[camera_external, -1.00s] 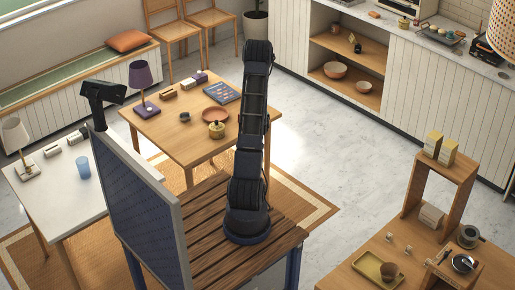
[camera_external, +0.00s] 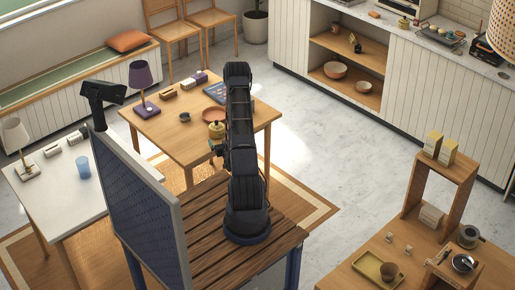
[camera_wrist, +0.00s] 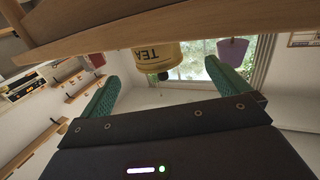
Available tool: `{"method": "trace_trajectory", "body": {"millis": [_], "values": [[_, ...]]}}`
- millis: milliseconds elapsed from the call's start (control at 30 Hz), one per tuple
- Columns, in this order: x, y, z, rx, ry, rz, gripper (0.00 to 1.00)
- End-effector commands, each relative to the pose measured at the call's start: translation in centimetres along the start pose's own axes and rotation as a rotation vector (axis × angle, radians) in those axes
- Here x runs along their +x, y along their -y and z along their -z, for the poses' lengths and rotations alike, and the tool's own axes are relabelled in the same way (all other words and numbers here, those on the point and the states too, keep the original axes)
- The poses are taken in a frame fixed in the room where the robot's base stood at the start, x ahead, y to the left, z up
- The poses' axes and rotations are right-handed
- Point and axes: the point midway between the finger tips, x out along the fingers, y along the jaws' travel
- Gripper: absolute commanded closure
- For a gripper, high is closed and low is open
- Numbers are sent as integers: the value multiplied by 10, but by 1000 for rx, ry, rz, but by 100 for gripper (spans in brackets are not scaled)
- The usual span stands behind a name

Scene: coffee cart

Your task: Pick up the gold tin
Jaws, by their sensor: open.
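The gold tin (camera_external: 216,130) stands on the wooden table near its front right edge, next to a terracotta plate. In the wrist view the gold tin (camera_wrist: 158,56) appears upside down with dark "TEA" lettering, partly hidden by the table edge. My gripper (camera_wrist: 168,78) is open, with its two green fingers apart and nothing between them. The tin shows beyond the fingertips, between their directions. In the external view my arm hides most of the gripper; a bit of teal finger shows just below the tin, near the table's front edge.
The wooden table (camera_external: 180,142) also holds a terracotta plate (camera_external: 214,114), a dark cup (camera_external: 185,117), a purple lamp (camera_external: 141,78) and a blue board (camera_external: 215,91). The purple lampshade (camera_wrist: 232,50) shows in the wrist view. The table edge (camera_wrist: 100,40) crosses the wrist view closely.

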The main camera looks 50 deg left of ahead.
Motion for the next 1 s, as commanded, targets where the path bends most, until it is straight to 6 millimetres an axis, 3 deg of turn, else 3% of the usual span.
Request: {"method": "trace_trajectory", "body": {"millis": [200, 467, 733, 1000], "values": [[30, 0, 1, -1, -1, 0, 0], [46, -2, 2, -1, -1, 0, 0], [81, -6, 4, -1, -1, 1, 0], [90, -6, 4, 0, 1, -1, 0]]}}
